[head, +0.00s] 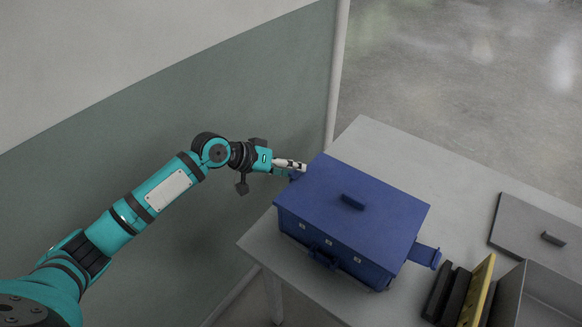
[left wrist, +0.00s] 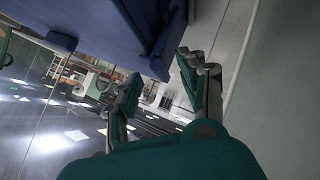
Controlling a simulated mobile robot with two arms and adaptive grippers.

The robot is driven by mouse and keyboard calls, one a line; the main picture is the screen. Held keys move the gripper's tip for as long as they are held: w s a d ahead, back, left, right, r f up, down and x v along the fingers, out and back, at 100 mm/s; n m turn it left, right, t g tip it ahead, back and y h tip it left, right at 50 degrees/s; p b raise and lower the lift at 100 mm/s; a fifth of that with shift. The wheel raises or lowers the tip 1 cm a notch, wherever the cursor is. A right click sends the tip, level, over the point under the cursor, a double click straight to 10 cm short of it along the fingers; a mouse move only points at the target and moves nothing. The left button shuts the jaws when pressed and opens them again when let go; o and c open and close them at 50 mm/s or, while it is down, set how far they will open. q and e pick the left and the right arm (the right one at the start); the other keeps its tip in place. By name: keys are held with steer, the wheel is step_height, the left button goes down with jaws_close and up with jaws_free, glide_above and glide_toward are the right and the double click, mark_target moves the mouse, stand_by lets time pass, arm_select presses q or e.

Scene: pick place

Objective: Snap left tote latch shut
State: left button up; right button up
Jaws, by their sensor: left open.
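The blue tote (head: 350,205) stands on the grey table with its lid down and a small handle on top. Its right latch (head: 424,256) sticks out from the right end. At the left end, a small part of the left latch (head: 296,175) shows just below my left gripper (head: 292,164); the rest is hidden. In the left wrist view, the tote (left wrist: 80,35) fills the top, and a blue flap (left wrist: 163,50), which looks like the left latch, juts toward the fingers. My left gripper (left wrist: 158,88) is open, with its fingers apart and empty. Contact with the latch cannot be told.
At the table's right are a grey open box (head: 545,300), a flat grey lid (head: 535,235), a yellow piece (head: 478,290) and black blocks (head: 447,292). A green and white wall (head: 200,110) stands behind my left arm. The table (head: 400,150) is bare behind the tote.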

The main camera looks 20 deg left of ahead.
arm_select(q)
steer(key=v, duration=1.1)
steer(key=shift+s+a, duration=0.2)
